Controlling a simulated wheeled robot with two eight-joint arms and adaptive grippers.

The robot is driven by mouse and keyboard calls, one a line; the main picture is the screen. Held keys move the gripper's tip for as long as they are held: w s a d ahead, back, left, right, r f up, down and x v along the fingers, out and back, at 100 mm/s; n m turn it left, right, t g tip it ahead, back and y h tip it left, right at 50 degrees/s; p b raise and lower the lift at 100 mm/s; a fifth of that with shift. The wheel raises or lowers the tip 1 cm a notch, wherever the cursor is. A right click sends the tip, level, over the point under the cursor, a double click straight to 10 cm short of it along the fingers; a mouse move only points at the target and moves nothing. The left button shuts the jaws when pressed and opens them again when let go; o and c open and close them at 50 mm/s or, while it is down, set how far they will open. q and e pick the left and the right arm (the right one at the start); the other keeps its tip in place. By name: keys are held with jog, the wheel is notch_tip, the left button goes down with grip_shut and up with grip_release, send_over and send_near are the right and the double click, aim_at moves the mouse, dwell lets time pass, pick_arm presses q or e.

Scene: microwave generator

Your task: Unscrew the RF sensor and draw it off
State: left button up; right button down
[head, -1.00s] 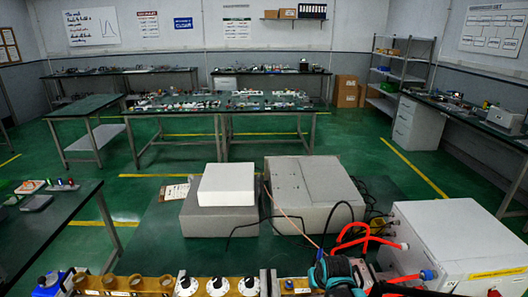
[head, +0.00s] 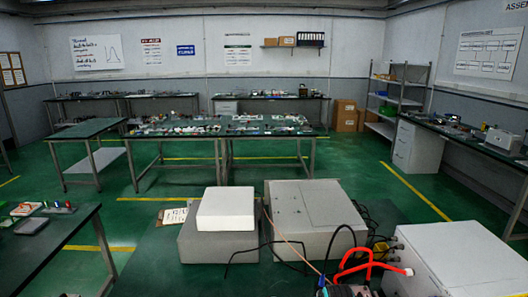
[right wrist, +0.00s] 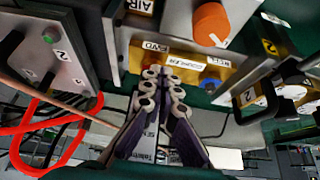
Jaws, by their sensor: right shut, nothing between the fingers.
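My right gripper (right wrist: 164,88) shows in the right wrist view, its two fingers close together and shut with nothing held. It is in front of a brass block (right wrist: 178,68) with white labels, one of which reads like "COUPLER". A pale strip with dark lettering (right wrist: 143,152) shows between and behind the fingers. I cannot tell whether it belongs to the RF sensor, and I cannot make out the sensor for certain elsewhere. In the head view the bench front is cut off at the bottom edge. My left gripper is not in view.
In the right wrist view, an orange knob (right wrist: 210,24) and a blue cap (right wrist: 208,85) stand to the right. A grey panel (right wrist: 58,45) and red cable (right wrist: 62,140) are at left. In the head view, grey boxes (head: 315,222) and a white cabinet (head: 455,258) stand on the bench.

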jog(key=shift+d, duration=0.25)
dwell(0.3)
jog(key=shift+d+b, duration=0.35)
jog(key=shift+d, duration=0.15)
jog(key=shift+w+d, duration=0.1)
jog(key=shift+d, duration=0.15)
dwell(0.4)
jog(key=shift+s+d, duration=0.1)
jog(key=shift+s, duration=0.2)
notch_tip(320, 180, up, 6)
jog(key=p, duration=0.4)
jog(key=shift+s, duration=0.1)
